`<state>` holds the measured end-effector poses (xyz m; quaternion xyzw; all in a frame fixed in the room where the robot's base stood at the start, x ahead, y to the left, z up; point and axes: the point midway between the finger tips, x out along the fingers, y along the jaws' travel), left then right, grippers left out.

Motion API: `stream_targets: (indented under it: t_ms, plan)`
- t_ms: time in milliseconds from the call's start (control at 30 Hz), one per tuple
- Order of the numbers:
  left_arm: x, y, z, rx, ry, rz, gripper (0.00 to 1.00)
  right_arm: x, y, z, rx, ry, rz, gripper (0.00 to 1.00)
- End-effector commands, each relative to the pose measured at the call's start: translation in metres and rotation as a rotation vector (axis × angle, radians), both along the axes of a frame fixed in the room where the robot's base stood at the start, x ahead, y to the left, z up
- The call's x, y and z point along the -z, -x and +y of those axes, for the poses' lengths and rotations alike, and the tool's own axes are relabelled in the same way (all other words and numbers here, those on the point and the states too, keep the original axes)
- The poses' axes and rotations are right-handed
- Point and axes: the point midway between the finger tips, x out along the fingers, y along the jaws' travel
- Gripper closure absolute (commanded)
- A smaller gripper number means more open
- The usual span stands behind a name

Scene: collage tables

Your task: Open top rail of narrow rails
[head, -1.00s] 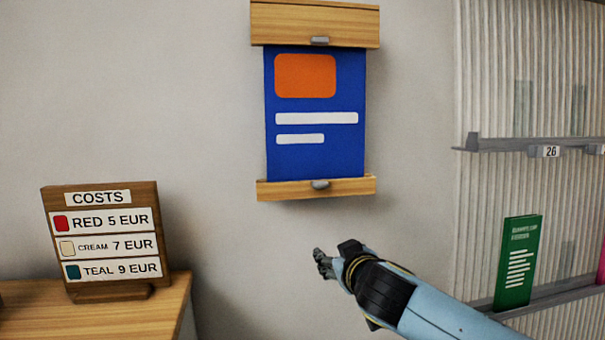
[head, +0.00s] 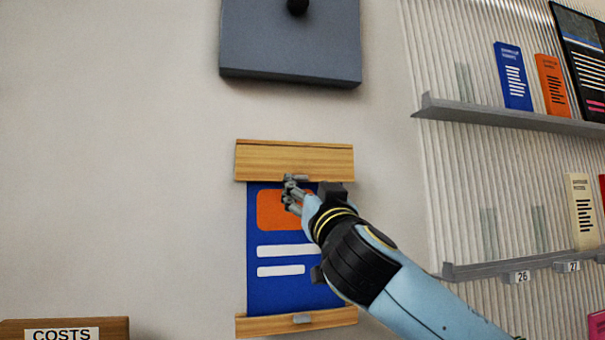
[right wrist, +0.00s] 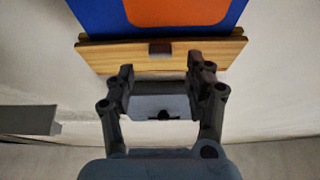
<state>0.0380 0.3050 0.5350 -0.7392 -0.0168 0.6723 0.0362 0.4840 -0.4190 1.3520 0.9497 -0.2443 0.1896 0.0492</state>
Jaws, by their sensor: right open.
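The narrow rails hold a blue poster (head: 262,293) with an orange patch and white bars on the wall. The wooden top rail (head: 265,162) has a small grey clip at its lower edge, partly behind my fingers. The wooden bottom rail (head: 262,326) has a grey clip (head: 302,318) too. My right gripper (head: 292,190) is in front of the poster's top, just by the top rail's clip. In the right wrist view the open, empty fingers (right wrist: 160,88) point at the top rail (right wrist: 110,55) and its dark clip (right wrist: 160,48), with a small gap. My left gripper is not in view.
A grey panel (head: 285,50) with a black knob hangs above the poster. Grey shelves (head: 520,120) with cards stand at the right on a ribbed wall. The top of a costs sign (head: 110,328) shows at lower left. The wall left of the poster is bare.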

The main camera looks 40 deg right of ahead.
Motion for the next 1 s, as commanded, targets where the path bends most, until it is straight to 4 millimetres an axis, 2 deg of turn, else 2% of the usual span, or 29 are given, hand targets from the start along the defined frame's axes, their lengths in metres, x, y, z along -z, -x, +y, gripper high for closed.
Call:
stream_targets:
  t_ms: [33,233,633,1000]
  plan:
    - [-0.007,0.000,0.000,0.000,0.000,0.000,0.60,-0.007,-0.008,-0.005,0.002,-0.001,0.000,0.46]
    - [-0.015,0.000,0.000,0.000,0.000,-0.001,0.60,-0.015,-0.031,-0.017,0.001,-0.001,0.002,0.46]
    - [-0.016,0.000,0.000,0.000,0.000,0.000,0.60,-0.016,-0.037,-0.020,0.000,-0.002,0.002,0.47]
    - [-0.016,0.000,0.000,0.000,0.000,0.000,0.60,-0.016,-0.037,-0.020,-0.001,-0.002,0.002,0.96]
